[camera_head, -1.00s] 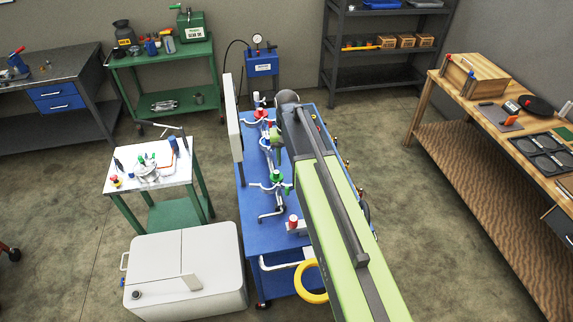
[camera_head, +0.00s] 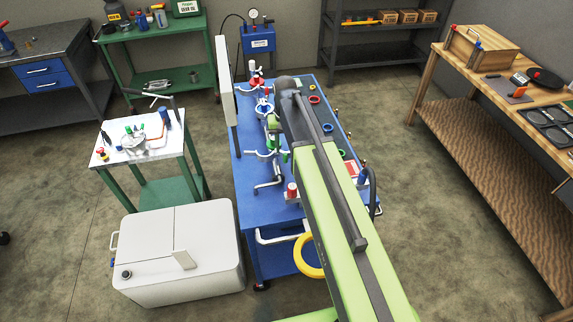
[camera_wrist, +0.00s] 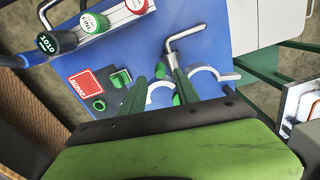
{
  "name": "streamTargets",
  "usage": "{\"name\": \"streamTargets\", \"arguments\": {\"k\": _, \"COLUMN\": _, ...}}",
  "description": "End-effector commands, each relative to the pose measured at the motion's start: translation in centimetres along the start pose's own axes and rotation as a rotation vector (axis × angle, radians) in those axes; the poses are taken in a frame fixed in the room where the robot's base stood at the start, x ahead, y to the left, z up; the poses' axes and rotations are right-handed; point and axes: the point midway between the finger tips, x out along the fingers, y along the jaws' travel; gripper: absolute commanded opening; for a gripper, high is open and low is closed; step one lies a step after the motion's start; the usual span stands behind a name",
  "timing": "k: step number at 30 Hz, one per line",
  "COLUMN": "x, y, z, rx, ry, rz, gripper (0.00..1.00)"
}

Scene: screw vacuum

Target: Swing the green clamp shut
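The green clamp (camera_head: 271,146) is on the blue bench (camera_head: 247,190) in the head view, with its pale curved jaws spread apart. In the wrist view its jaws (camera_wrist: 207,80) show beyond my gripper, also apart, with a green knob (camera_wrist: 160,71) near them. My gripper (camera_wrist: 160,82) has its two dark green fingers apart, the knob showing between them; I cannot tell whether they touch it.
A red clamp (camera_head: 256,82) and a blue clamp (camera_head: 263,106) stand farther along the bench. A bent metal pipe (camera_head: 268,180) lies nearer. A white panel (camera_head: 225,75) rises at the left edge. Red, blue and green rings lie right of my arm.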

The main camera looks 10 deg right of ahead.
Motion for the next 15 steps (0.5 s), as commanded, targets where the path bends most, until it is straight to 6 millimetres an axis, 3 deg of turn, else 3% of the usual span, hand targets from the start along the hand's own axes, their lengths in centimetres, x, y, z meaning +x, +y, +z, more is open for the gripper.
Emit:
{"name": "streamTargets", "arguments": {"k": 1, "x": 2.2, "y": 0.0, "z": 0.0, "rx": 0.0, "ry": 0.0, "rz": 0.0, "gripper": 0.38}}
{"name": "streamTargets", "arguments": {"k": 6, "x": 4.5, "y": 0.0, "z": 0.0, "rx": 0.0, "ry": 0.0, "rz": 0.0, "gripper": 0.38}}
{"name": "streamTargets", "arguments": {"k": 15, "x": 4.6, "y": 0.1, "z": 0.0, "rx": 0.001, "ry": 0.0, "rz": 0.0, "gripper": 0.38}}
